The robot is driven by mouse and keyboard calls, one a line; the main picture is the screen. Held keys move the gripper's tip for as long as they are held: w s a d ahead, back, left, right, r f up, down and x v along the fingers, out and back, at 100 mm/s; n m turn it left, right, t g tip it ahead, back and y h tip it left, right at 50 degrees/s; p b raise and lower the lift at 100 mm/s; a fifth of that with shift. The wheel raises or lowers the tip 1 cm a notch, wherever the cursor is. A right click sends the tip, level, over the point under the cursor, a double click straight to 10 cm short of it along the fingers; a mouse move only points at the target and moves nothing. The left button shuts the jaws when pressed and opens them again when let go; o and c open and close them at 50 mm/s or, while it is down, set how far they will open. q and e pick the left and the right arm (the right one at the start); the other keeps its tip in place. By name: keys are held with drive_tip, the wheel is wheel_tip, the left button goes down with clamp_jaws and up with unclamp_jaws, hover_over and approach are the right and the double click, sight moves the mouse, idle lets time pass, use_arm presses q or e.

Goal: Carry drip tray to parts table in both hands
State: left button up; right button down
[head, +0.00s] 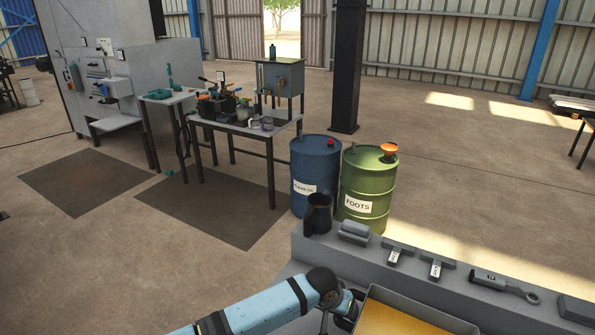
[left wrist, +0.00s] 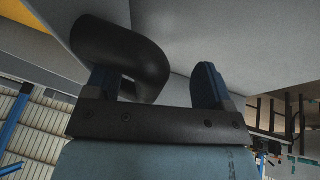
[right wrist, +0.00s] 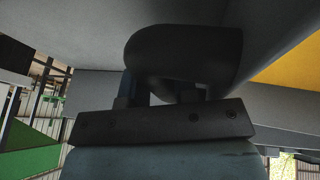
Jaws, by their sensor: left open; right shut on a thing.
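The drip tray (head: 440,318) is a grey tray with a yellow inside, cut off by the bottom edge of the head view. Its yellow inside also shows in the right wrist view (right wrist: 287,62). My left gripper (left wrist: 157,85) is open at a thick black handle (left wrist: 118,45), which reaches between its fingers; I cannot tell whether they touch it. My right gripper (right wrist: 172,95) is shut on the other black handle (right wrist: 185,58). In the head view the left gripper is partly hidden at the tray's left side, and the right one is out of view.
A grey ledge (head: 400,280) behind the tray carries a dark mug (head: 318,214), a wrench (head: 508,287) and small blocks. Blue (head: 314,168) and green (head: 368,185) drums stand beyond it. A table (head: 240,127) with parts stands farther back. Open floor lies at left.

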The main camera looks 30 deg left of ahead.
use_arm(q)
drive_tip(key=shift+o, duration=0.7)
drive_tip(key=shift+s+d+r, duration=0.1)
drive_tip(key=shift+d+r, duration=0.2)
drive_tip(key=shift+d, duration=0.05)
use_arm(e)
drive_tip(key=shift+w+a+r, duration=0.1)
drive_tip(key=shift+a+r, duration=0.05)
use_arm(q)
drive_tip(key=shift+r, duration=0.1)
drive_tip(key=shift+o, duration=0.2)
drive_tip(key=shift+s+a+r, duration=0.1)
drive_tip(key=shift+s+r, duration=0.05)
drive_tip(key=shift+r, duration=0.1)
drive_tip(key=a+v, duration=0.1)
drive_tip(key=v, duration=0.6)
use_arm(e)
drive_tip(key=shift+d, duration=0.2)
unclamp_jaws()
